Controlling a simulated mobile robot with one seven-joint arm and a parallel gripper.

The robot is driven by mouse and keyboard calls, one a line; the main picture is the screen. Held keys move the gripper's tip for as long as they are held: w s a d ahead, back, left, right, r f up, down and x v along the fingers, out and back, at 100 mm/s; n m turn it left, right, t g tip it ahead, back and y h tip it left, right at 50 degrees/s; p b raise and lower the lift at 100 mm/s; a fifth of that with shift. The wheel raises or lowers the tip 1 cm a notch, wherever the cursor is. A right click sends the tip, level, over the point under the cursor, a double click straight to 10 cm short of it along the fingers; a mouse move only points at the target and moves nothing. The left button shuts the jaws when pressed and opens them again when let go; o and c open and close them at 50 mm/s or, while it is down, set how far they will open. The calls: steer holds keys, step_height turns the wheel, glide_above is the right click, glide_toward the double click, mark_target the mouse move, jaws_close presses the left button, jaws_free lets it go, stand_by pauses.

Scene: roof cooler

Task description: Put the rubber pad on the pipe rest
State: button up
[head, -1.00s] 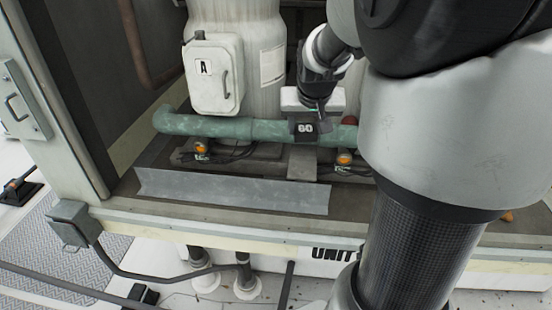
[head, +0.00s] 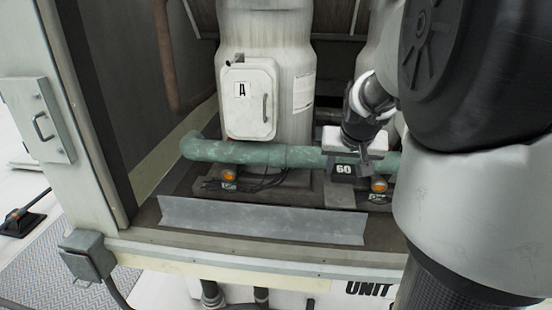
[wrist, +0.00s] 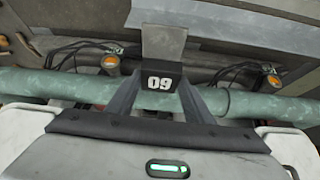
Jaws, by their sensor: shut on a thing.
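A black rubber pad (head: 343,170) marked "60" is held at the end of my gripper (head: 346,158), whose fingers are shut on it. In the wrist view the pad (wrist: 160,78) sits between the fingertips, its number upside down. In the head view the pad overlaps the green pipe (head: 270,156). A plain grey block (head: 345,196), seemingly the pipe rest, lies just below the pad in the head view. In the wrist view this grey block (wrist: 163,42) shows just beyond the pad. I cannot tell whether pad and block touch.
Orange-capped fittings with black cables stand on both sides: one at left (head: 229,177), one at right (head: 379,185). A grey metal angle strip (head: 260,220) runs along the front. White tank A (head: 265,80) stands behind the pipe. The cabinet wall (head: 95,110) closes the left side.

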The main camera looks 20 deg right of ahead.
mark_target(343, 182)
steer(key=shift+f+b, duration=0.3)
steer(key=shift+f, duration=2.55)
steer(key=shift+f, duration=0.25)
steer(key=o, duration=1.1)
steer(key=shift+r, duration=0.1)
steer(key=shift+r, duration=0.3)
steer(key=p+v, duration=0.7)
steer(key=v, duration=0.4)
steer(key=shift+s+a+r+p, duration=0.2)
steer(key=shift+s+r+p, duration=0.05)
steer(key=shift+s+p, duration=0.05)
